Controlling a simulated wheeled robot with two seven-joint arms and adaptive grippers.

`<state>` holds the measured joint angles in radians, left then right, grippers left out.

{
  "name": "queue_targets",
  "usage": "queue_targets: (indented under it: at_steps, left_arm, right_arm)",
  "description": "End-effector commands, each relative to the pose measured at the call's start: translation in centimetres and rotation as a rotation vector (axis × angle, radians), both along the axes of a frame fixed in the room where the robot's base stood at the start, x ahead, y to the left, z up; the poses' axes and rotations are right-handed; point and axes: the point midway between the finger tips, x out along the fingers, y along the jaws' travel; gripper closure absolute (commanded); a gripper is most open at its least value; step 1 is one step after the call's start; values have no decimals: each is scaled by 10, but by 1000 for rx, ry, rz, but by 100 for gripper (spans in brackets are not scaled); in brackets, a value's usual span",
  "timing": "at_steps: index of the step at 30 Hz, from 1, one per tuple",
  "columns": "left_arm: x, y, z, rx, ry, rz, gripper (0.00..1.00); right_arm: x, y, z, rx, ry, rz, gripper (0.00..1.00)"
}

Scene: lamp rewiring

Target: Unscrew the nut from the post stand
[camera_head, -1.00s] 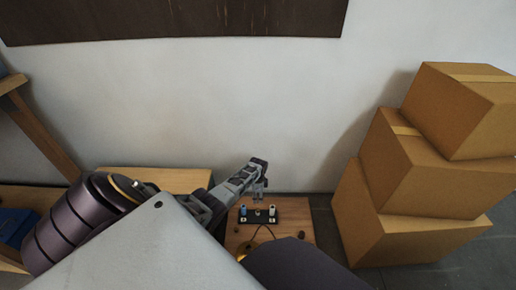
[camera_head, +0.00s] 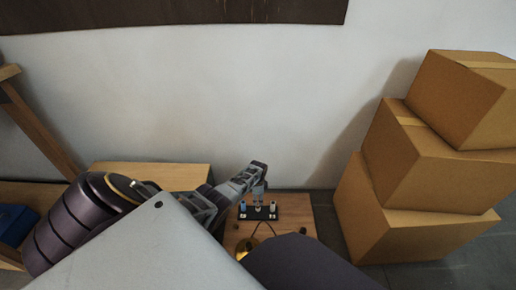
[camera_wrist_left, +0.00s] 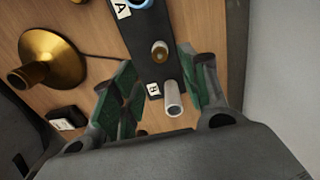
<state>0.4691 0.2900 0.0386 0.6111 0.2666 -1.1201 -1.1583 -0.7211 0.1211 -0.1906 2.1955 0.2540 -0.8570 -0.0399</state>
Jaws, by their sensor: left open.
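The black post stand (camera_head: 265,214) sits on the wooden table and also runs up the middle of the left wrist view (camera_wrist_left: 150,72). In the wrist view it carries a blue ring-shaped part (camera_wrist_left: 141,3) by label A, a brass-coloured round piece (camera_wrist_left: 160,50) in the middle, perhaps the nut, and a pale grey cylinder (camera_wrist_left: 173,98) by label B. My left gripper (camera_head: 258,190) is open and points down over the stand. Its green-padded fingers (camera_wrist_left: 160,75) are on either side of the stand, apart from the posts. My right gripper is out of view.
A brass lamp base (camera_wrist_left: 50,58) with a cord stands on the table (camera_head: 296,211) beside the stand. A small dark block (camera_wrist_left: 66,118) lies near it. Stacked cardboard boxes (camera_head: 410,225) stand to the right, and the wall is close behind.

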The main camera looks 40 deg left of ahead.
Motion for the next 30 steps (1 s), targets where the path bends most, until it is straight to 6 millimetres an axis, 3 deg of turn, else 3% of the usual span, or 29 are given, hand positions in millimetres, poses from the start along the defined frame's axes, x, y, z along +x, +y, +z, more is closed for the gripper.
queue_targets:
  at_steps: [30]
  left_arm:
    - [0, 0, -59, 0, 0, 0, 56]
  right_arm:
    - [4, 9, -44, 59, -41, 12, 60]
